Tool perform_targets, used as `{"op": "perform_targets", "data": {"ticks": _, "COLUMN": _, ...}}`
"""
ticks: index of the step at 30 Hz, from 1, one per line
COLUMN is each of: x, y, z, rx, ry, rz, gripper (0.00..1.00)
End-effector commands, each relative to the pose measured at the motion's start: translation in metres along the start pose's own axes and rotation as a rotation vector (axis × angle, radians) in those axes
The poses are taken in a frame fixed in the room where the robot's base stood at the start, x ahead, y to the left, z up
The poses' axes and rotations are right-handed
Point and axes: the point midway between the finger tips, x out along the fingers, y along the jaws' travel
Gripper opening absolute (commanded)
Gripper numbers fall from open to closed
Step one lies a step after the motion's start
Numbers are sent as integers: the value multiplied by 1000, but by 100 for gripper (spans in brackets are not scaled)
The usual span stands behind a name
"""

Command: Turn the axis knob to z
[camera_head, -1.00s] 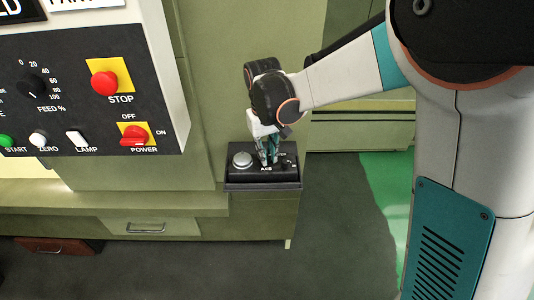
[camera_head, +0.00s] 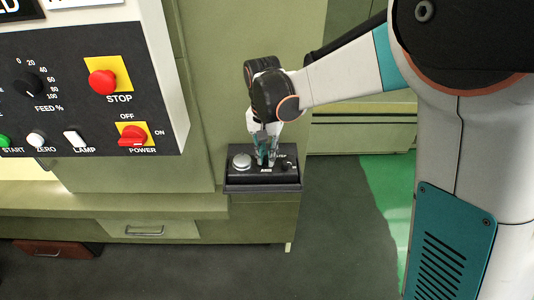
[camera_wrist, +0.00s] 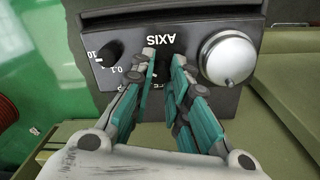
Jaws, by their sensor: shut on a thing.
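My gripper (camera_head: 266,160) reaches down to the small black control box (camera_head: 240,186) and also fills the lower middle of the wrist view (camera_wrist: 164,60). Its teal-padded fingers are shut on the dark axis knob (camera_wrist: 164,68), just below the upside-down AXIS label (camera_wrist: 158,40) in the wrist view. The fingers hide most of the knob, its pointer and the axis letters, so I cannot tell which letter it points at.
A silver dome (camera_wrist: 230,58) sits on one side of the fingers. A second black knob (camera_wrist: 110,54), with a number scale, sits close on the other side. The large control panel (camera_head: 70,110) stands at the left of the head view.

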Motion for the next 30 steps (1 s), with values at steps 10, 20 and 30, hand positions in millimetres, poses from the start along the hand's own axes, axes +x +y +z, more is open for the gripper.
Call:
{"op": "perform_targets", "data": {"ticks": 10, "x": 0, "y": 0, "z": 0, "rx": 23, "ry": -1, "rz": 0, "gripper": 0}}
{"op": "perform_targets", "data": {"ticks": 20, "x": 0, "y": 0, "z": 0, "rx": 22, "ry": -1, "rz": 0, "gripper": 38}}
{"op": "perform_targets", "data": {"ticks": 30, "x": -2, "y": 0, "z": 0, "rx": 22, "ry": -1, "rz": 0, "gripper": 38}}
